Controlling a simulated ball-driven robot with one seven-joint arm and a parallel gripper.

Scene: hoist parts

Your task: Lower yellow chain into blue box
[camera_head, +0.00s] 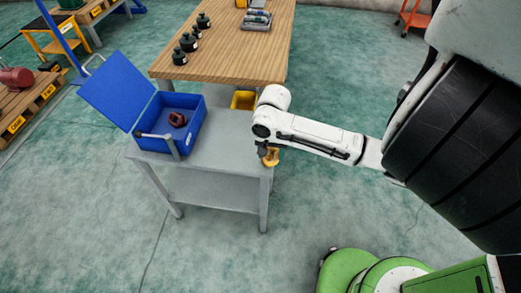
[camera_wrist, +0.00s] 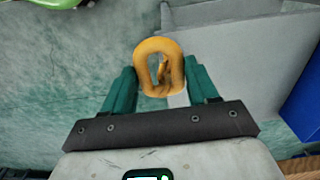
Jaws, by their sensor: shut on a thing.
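The yellow chain (camera_wrist: 146,62) is between the two green fingers of my gripper (camera_wrist: 160,88) in the wrist view, with a rounded loop showing. In the head view the chain (camera_head: 272,157) hangs at my gripper (camera_head: 266,150), by the right front corner of the grey table. The blue box (camera_head: 201,128) stands open on the left part of that table, its lid tilted back to the left. A dark red chain-like part (camera_head: 177,119) lies inside the box. My gripper is to the right of the box and apart from it. The box's side also shows in the wrist view (camera_wrist: 303,100).
A grey bar (camera_head: 157,138) sits at the box's front wall. A yellow bin (camera_head: 243,100) stands behind my gripper. A wooden table (camera_head: 235,50) with several dark weights (camera_head: 188,42) is beyond. The grey tabletop (camera_head: 222,150) between box and gripper is clear.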

